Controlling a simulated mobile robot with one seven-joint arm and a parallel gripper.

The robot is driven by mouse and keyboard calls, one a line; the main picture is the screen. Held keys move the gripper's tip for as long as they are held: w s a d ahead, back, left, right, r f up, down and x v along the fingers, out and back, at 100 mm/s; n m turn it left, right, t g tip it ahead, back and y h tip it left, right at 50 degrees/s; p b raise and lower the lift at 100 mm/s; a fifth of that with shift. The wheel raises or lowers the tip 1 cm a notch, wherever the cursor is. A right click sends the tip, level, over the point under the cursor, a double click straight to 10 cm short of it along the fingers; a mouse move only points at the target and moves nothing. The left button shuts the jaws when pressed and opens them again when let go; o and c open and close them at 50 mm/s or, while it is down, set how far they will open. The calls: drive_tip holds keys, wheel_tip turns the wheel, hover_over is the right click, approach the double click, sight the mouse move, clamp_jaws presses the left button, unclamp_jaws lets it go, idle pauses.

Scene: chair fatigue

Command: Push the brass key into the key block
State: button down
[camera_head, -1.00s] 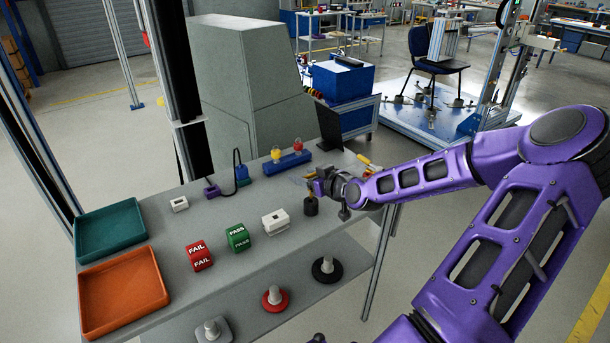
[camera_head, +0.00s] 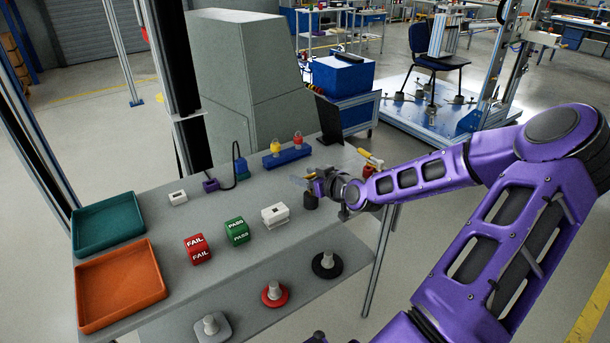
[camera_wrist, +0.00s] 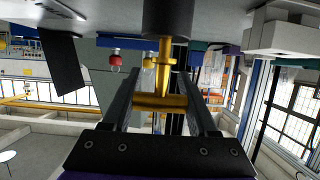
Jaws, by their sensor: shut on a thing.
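The brass key (camera_wrist: 164,62) has its crossbar between my two fingers in the wrist view, which shows the scene upside down. My gripper (camera_wrist: 163,92) is shut on this crossbar. The key's narrow shaft meets a dark round holder (camera_wrist: 167,17); how deep it sits cannot be told. In the head view my gripper (camera_head: 316,184) is just above the same holder (camera_head: 310,202), near the bench's right end, and hides most of the key. A white block with a dark opening (camera_head: 275,215), seemingly the key block, stands left of the holder, apart from my gripper.
Green PASS (camera_head: 237,232) and red FAIL (camera_head: 198,249) cubes stand left of the white block. A blue lamp base (camera_head: 287,157) and an upright dark panel (camera_head: 330,125) are behind. Teal (camera_head: 78,245) and orange (camera_head: 85,317) trays lie left. Bare bench separates these things.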

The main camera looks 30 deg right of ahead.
drive_tip(key=shift+f+b, duration=0.4)
drive_tip(key=shift+f, duration=0.3)
drive_tip(key=shift+c, duration=0.5)
unclamp_jaws()
drive_tip(key=a+p+v, duration=0.1)
drive_tip(key=p+v, duration=0.4)
drive_tip(key=v, duration=1.2)
drive_tip(key=shift+s+d+p, duration=0.2)
drive_tip(key=shift+d+p, duration=0.1)
drive_tip(key=shift+d, duration=0.15)
